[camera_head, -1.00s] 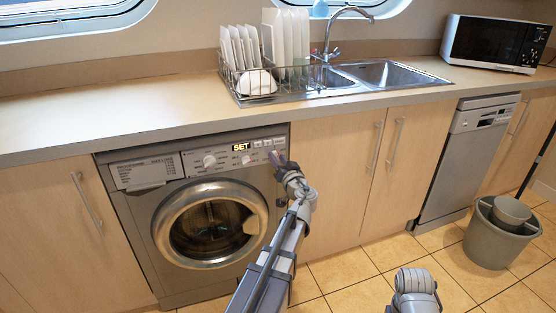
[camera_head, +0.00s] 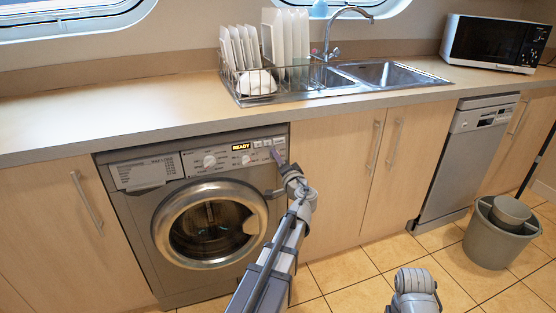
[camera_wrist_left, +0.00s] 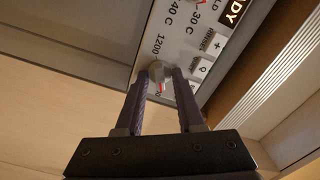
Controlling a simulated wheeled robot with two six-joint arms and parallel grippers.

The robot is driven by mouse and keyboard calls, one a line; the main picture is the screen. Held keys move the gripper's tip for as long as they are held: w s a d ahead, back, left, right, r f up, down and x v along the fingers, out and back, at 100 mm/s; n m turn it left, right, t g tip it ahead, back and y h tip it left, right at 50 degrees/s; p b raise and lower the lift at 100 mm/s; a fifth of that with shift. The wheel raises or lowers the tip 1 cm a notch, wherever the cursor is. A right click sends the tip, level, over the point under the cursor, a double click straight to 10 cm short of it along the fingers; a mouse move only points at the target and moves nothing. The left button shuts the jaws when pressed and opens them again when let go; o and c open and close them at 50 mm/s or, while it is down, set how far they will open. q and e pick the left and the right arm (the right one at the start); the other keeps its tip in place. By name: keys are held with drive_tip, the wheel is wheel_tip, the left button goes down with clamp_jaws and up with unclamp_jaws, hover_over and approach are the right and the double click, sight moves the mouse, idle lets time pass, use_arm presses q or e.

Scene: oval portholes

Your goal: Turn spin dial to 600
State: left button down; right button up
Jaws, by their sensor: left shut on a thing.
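The washing machine (camera_head: 160,215) stands under the counter with its control panel at the top. My left gripper (camera_head: 276,157) is at the panel's right end and hides the spin dial in the head view. In the left wrist view, my left gripper (camera_wrist_left: 166,75) is shut on the spin dial (camera_wrist_left: 158,71), a small grey knob with a red mark toward the fingers. "1200" is printed beside it; another label by the red mark is mostly hidden, so I cannot read the setting. The panel display (camera_head: 241,147) reads READY. My right gripper is out of view.
Two other dials (camera_head: 209,161) (camera_head: 245,160) sit left of the gripper on the panel. The round door (camera_head: 210,224) is shut below. The counter edge (camera_head: 200,144) overhangs the panel. A grey bucket (camera_head: 492,247) stands far right on the floor.

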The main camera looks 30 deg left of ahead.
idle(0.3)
use_arm(q)
drive_tip(key=c, duration=0.5)
unclamp_jaws()
drive_tip(key=v, duration=0.8)
